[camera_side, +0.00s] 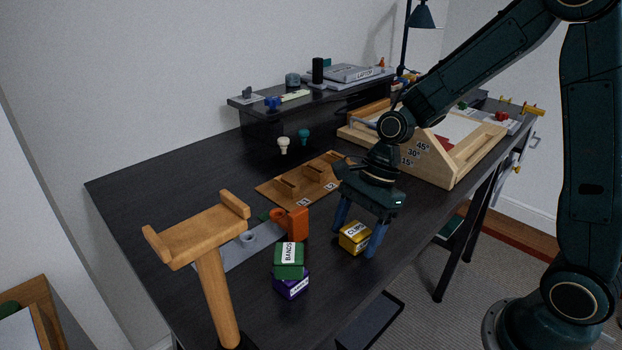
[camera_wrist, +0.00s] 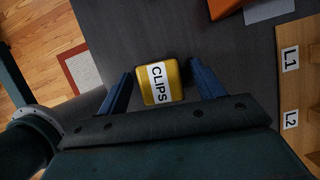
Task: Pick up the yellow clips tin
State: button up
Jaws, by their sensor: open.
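The yellow clips tin (camera_side: 355,237) sits on the dark desk near its front edge, with a white CLIPS label on top. My gripper (camera_side: 358,237) is above it with the blue fingers spread, one on each side of the tin. In the wrist view the tin (camera_wrist: 159,82) lies between the open fingertips of my gripper (camera_wrist: 159,80). A gap shows on the left and right sides of the tin. Whether the fingertips touch the desk cannot be told.
A green BANDS tin (camera_side: 288,261) sits on a purple tin (camera_side: 291,284) to the left. An orange object (camera_side: 292,222) stands behind them. A wooden board (camera_side: 275,195) with slots labelled L1 and L2 lies behind my gripper. A wooden T-shaped stand (camera_side: 213,270) is at the front left.

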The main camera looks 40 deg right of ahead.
aim_at(356, 229)
dwell(0.5)
jog(key=c, duration=1.1)
jog(key=shift+r, duration=5)
